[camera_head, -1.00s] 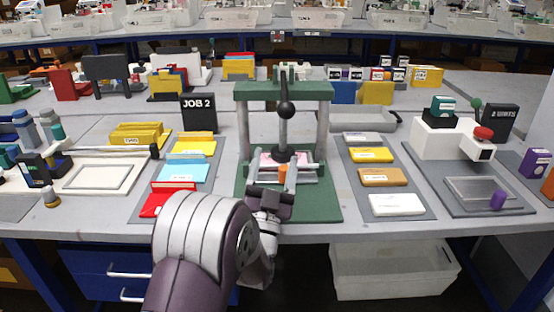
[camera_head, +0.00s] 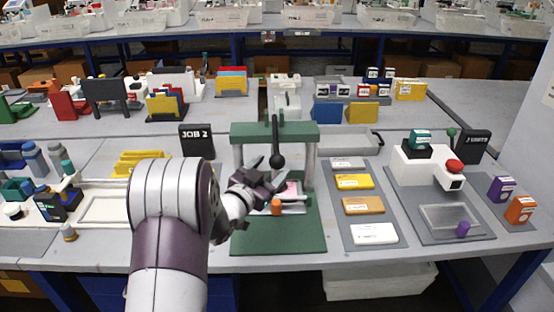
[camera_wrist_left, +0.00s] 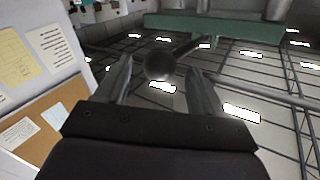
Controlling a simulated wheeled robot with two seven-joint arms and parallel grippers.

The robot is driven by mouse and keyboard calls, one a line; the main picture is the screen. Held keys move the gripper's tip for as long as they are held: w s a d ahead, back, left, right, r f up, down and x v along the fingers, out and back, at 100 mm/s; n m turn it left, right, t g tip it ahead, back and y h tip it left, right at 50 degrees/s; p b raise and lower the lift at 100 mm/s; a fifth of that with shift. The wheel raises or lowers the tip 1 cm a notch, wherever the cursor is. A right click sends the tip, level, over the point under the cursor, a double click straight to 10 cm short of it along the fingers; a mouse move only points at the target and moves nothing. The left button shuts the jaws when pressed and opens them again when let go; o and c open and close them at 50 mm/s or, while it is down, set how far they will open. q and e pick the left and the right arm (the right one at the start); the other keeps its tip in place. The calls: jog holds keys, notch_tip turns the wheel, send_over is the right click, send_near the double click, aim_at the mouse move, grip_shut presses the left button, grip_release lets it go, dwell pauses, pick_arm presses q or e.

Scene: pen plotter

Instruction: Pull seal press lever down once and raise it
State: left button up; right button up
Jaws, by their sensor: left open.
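The seal press has a green top bar (camera_head: 245,132), grey posts and a green base (camera_head: 280,238). Its dark lever hangs from the top bar and ends in a black ball knob (camera_head: 277,161). My left gripper (camera_head: 270,173) is open in front of the press, its fingers tilted up close to the knob. In the left wrist view the knob (camera_wrist_left: 158,65) shows between the two spread fingers (camera_wrist_left: 160,80), with the lever rod running up to the green bar (camera_wrist_left: 215,27). Whether a finger touches the knob I cannot tell. My gripper partly hides the pink-and-white piece (camera_head: 291,189) in the press.
A small orange cylinder (camera_head: 276,206) stands at the press front. A grey mat to the right holds yellow, tan and white blocks (camera_head: 374,234). A black JOB 2 sign (camera_head: 197,141) stands behind left. The front of the green base is clear.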

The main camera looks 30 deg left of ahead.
pick_arm(q)
jog(key=shift+w, duration=2)
grip_shut()
notch_tip(320, 180, up, 8)
jog(key=n+g+p, duration=0.1)
jog(key=g+p, duration=0.1)
jog(key=p, duration=1.2)
jog(key=shift+g, duration=0.4)
jog(key=w+a+r+n+g+p, duration=0.1)
jog(key=w+a+r+g+p, duration=0.1)
jog(key=r+p, duration=0.5)
jog(key=shift+w+r+n+h+p, duration=0.35)
jog(key=shift+w+p, duration=0.25)
jog(key=shift+p, duration=2.45)
